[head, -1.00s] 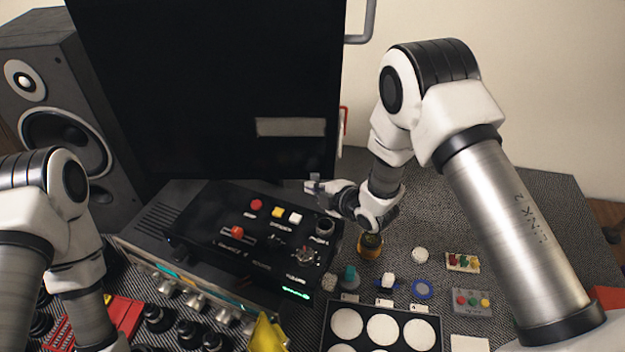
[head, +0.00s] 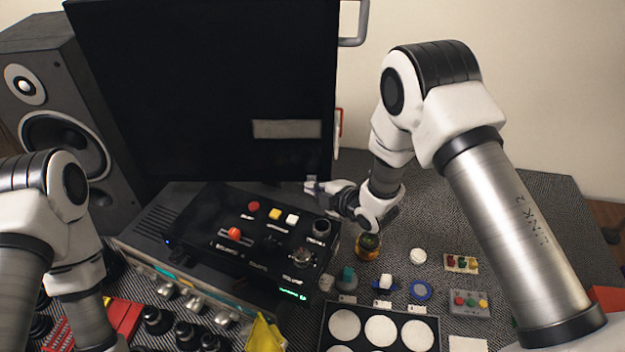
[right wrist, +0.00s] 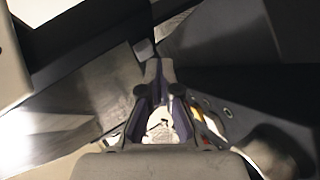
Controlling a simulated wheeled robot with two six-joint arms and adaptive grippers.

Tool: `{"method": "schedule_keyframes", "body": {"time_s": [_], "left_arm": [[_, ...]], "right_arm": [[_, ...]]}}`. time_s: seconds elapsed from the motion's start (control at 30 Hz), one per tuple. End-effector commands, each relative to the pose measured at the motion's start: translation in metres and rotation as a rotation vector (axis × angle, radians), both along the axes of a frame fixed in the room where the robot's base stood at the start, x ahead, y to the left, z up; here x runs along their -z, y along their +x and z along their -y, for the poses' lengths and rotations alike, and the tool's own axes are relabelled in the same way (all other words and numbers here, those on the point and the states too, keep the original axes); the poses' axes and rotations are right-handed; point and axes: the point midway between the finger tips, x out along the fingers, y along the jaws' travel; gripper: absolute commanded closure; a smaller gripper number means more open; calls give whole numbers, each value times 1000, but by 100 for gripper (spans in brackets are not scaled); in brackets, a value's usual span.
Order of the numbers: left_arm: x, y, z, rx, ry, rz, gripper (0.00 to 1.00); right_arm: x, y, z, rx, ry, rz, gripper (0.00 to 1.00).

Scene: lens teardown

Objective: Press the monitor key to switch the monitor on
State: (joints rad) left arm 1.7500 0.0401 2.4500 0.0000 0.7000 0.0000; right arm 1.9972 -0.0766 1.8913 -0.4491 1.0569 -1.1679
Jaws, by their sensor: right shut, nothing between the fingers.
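The large monitor (head: 200,110) stands at the back with a dark screen. In front of it lies a black control box (head: 215,215) with a red key (head: 253,206), a yellow key (head: 275,213) and a white key (head: 292,218). Their labels are too small to read, so I cannot tell which is the monitor key. My right gripper (head: 311,186) is shut and empty, just beyond the box's far right corner and apart from the keys. Its fingers also show together in the right wrist view (right wrist: 151,68). My left gripper is below the frame edge.
The box sits on a grey device (head: 150,235). A small amber jar (head: 368,247) stands below my right gripper. A black tray with white discs (head: 325,335) and small button blocks (head: 470,303) lie in front. A speaker (head: 55,100) stands left.

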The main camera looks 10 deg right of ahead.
Motion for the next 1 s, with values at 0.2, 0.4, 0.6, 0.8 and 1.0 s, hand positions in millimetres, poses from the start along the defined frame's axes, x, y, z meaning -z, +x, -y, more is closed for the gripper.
{"method": "schedule_keyframes", "body": {"time_s": [0.2,0.4,0.6,0.8,1.0], "left_arm": [[0,0,0,0,0,0,60],[1,0,0,0,0,0,60],[7,0,0,0,0,0,60],[6,0,0,0,0,0,60],[7,0,0,0,0,0,60]], "right_arm": [[0,0,0,0,0,0,100],[0,1,0,0,0,1,100],[1,8,2,1,1,0,100],[0,9,2,0,0,0,100],[0,6,1,0,0,0,100]]}}
